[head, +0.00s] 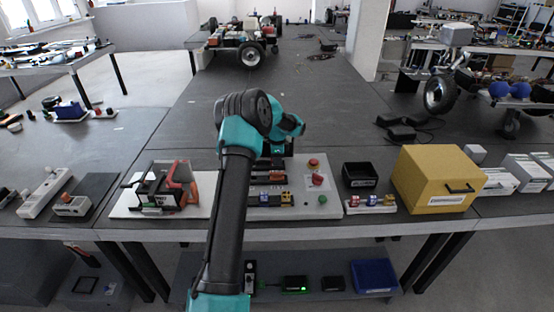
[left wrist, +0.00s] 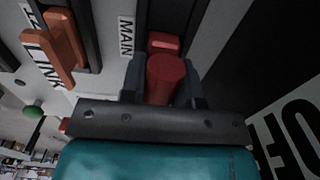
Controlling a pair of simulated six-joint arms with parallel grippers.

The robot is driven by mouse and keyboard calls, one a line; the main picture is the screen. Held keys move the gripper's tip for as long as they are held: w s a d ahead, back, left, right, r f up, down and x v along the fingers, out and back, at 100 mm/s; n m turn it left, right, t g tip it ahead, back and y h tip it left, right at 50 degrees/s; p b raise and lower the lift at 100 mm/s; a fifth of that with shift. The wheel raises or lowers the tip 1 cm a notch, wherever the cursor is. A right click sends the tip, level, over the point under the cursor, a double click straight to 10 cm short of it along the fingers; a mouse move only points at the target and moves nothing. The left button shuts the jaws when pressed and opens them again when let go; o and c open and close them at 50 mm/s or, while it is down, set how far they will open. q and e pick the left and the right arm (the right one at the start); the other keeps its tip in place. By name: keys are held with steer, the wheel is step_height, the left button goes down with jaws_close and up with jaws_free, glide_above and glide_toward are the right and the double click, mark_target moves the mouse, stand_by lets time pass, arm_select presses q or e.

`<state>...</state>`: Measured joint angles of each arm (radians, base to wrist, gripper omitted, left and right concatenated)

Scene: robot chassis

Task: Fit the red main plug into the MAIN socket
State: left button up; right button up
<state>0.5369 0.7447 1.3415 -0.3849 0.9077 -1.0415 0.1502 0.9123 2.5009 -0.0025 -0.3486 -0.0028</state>
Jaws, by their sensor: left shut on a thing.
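My left gripper (left wrist: 165,80) is shut on the red main plug (left wrist: 166,72), with one dark finger on each side of its round red body. The plug is in front of a dark slot beside the MAIN label (left wrist: 126,37). A red block (left wrist: 163,43) shows just beyond the plug; I cannot tell whether it is part of the plug or of the socket. The plug's front end and the MAIN socket's opening are hidden, so how deep the plug sits cannot be told. In the head view my left gripper (head: 274,148) is over the panel, mostly hidden by my arm. My right gripper is not in view.
In the left wrist view an orange piece (left wrist: 62,48) stands by the LINK label (left wrist: 42,47). The pale panel (head: 300,207) carries red buttons (head: 318,180) and a green button (head: 323,199). A black box (head: 359,175) and yellow box (head: 438,180) stand right of it.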

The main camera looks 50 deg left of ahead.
arm_select(q)
steer(key=shift+f, duration=0.15)
steer(key=o, duration=0.9)
steer(key=shift+o, duration=0.2)
step_height(320, 180, up, 12)
steer(key=shift+r, duration=0.2)
